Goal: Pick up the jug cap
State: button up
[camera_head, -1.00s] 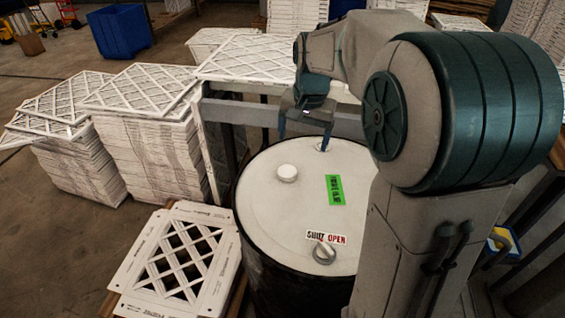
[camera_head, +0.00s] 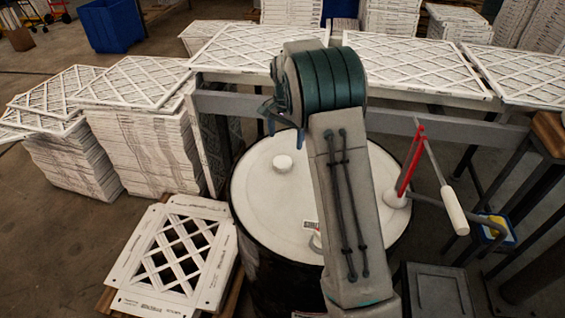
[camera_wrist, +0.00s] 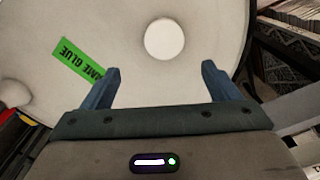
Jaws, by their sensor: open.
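The jug cap, a round white cap, sits on the white drum lid in the head view (camera_head: 282,163), left of my arm. It also shows in the wrist view (camera_wrist: 164,39), just beyond the fingertips and roughly centred between them. My gripper (camera_wrist: 160,70) is open and empty, its two blue fingers pointing toward the lid. In the head view my gripper (camera_head: 284,128) is above the drum's far side, behind the cap and partly hidden by my arm. The fingers appear apart from the cap.
The white-topped drum (camera_head: 253,190) has a green label (camera_wrist: 78,58) and a knob (camera_head: 315,240) partly hidden by my arm. A grey rail (camera_head: 235,108) runs behind. Boxed filters (camera_head: 150,150) are stacked left.

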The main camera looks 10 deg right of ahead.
send_over(283, 161)
jog(key=f, duration=0.4)
jog(key=shift+s+d+f, duration=0.1)
jog(key=shift+d+f, duration=0.05)
jog(key=shift+d, duration=0.15)
jog(key=f+p, duration=0.1)
jog(key=f, duration=0.1)
jog(key=f+p, duration=0.1)
jog(key=f, duration=0.1)
jog(key=shift+a, duration=0.4)
jog(key=shift+f, duration=0.65)
jog(key=c, duration=1)
